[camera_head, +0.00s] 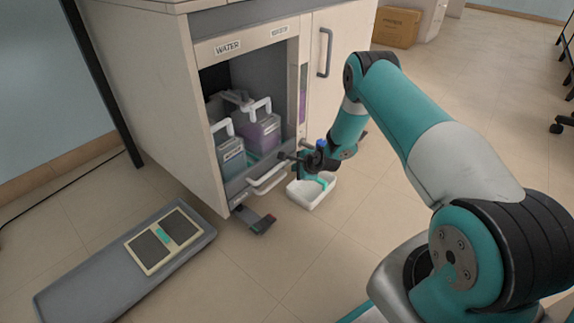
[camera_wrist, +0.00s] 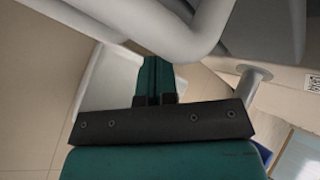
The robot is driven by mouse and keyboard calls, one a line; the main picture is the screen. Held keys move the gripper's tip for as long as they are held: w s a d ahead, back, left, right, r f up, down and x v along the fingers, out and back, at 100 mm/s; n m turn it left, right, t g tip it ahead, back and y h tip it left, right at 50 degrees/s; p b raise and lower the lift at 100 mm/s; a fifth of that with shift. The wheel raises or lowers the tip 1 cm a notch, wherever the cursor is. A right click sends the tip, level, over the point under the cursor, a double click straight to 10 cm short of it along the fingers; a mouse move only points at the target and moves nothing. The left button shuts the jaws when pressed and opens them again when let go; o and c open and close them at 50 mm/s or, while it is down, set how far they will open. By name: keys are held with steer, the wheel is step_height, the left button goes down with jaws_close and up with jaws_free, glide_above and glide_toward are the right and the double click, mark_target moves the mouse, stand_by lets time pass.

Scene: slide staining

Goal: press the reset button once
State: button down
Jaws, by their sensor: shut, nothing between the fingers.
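No part that I can make out for certain as the reset button shows in either view. A dark grey piece (camera_head: 255,220) with a small red spot at its end juts out low at the cabinet's foot; I cannot tell whether it is the button. My gripper (camera_head: 290,158) is at the open cabinet bay, close to the pale bar handle (camera_head: 268,180) at its front. In the wrist view my gripper (camera_wrist: 155,65) has its teal fingers together and empty. A thick grey-white bar (camera_wrist: 165,30) crosses just beyond the fingertips; contact cannot be told.
The cabinet (camera_head: 165,90) has an open bay labelled WATER holding a grey-blue container (camera_head: 231,158) and a purple container (camera_head: 262,135). A white tray (camera_head: 300,199) lies on the floor below my gripper. A grey platform (camera_head: 95,275) lies left.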

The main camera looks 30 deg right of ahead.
steer(key=shift+w, duration=0.1)
steer(key=shift+w+a, duration=0.15)
steer(key=shift+w, duration=0.2)
steer(key=shift+w+a, duration=0.15)
steer(key=shift+w, duration=0.15)
stand_by(0.8)
steer(key=shift+s, duration=0.1)
steer(key=shift+s+d, duration=0.3)
steer(key=shift+s, duration=0.3)
steer(key=shift+s+d+p, duration=0.3)
steer(key=shift+s+p, duration=0.25)
steer(key=shift+s, duration=0.25)
steer(key=shift+s+d+p, duration=0.25)
steer(key=shift+s+p, duration=0.25)
steer(key=shift+s, duration=0.25)
steer(key=shift+s+d+p, duration=0.3)
steer(key=shift+s+p, duration=0.25)
steer(key=shift+s, duration=0.25)
